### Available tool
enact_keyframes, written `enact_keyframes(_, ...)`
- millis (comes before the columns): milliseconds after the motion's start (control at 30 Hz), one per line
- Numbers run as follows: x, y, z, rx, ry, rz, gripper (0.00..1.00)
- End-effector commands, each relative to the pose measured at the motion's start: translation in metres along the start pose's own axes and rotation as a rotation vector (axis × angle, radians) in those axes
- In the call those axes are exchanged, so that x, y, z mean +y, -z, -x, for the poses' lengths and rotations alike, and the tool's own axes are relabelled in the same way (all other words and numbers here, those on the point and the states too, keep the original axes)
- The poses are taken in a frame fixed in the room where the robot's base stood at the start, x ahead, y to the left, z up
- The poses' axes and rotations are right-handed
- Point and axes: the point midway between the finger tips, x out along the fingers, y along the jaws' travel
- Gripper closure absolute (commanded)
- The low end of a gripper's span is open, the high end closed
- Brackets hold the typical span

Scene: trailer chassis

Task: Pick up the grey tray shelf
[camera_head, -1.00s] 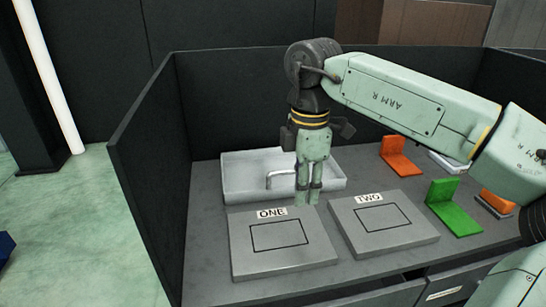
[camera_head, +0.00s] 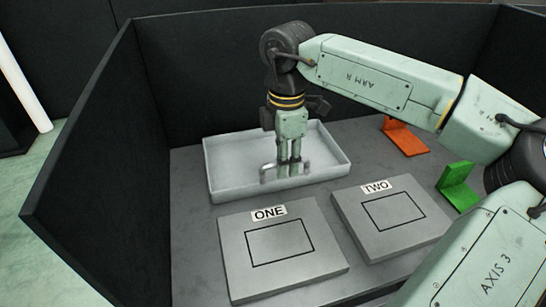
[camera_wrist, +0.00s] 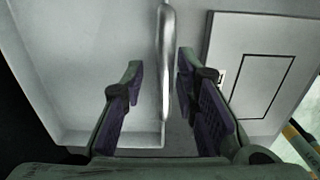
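The grey tray shelf (camera_head: 232,165) is a shallow, light-grey tray on the dark bench, near the back wall. Its interior fills much of the left half of the wrist view (camera_wrist: 85,60). A bent metal handle (camera_wrist: 166,50) stands at its near edge; it also shows in the head view (camera_head: 305,168). My gripper (camera_head: 289,158) points down at the handle. In the wrist view my gripper (camera_wrist: 161,70) is open, with one finger on each side of the handle and a visible gap to it. The tray rests on the bench.
Two grey plates marked ONE (camera_head: 235,245) and TWO (camera_head: 360,243) lie in front of the tray. An orange bracket (camera_head: 405,138) and a green bracket (camera_head: 457,187) stand to the right. Dark walls (camera_head: 95,150) enclose the bench at left and back.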

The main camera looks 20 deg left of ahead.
Motion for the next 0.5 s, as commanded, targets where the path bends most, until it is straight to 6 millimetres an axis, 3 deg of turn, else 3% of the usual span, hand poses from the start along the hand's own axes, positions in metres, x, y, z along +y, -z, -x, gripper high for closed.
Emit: enact_keyframes(500,-0.006,0.0,-0.054,0.001,0.0,0.001,0.72)
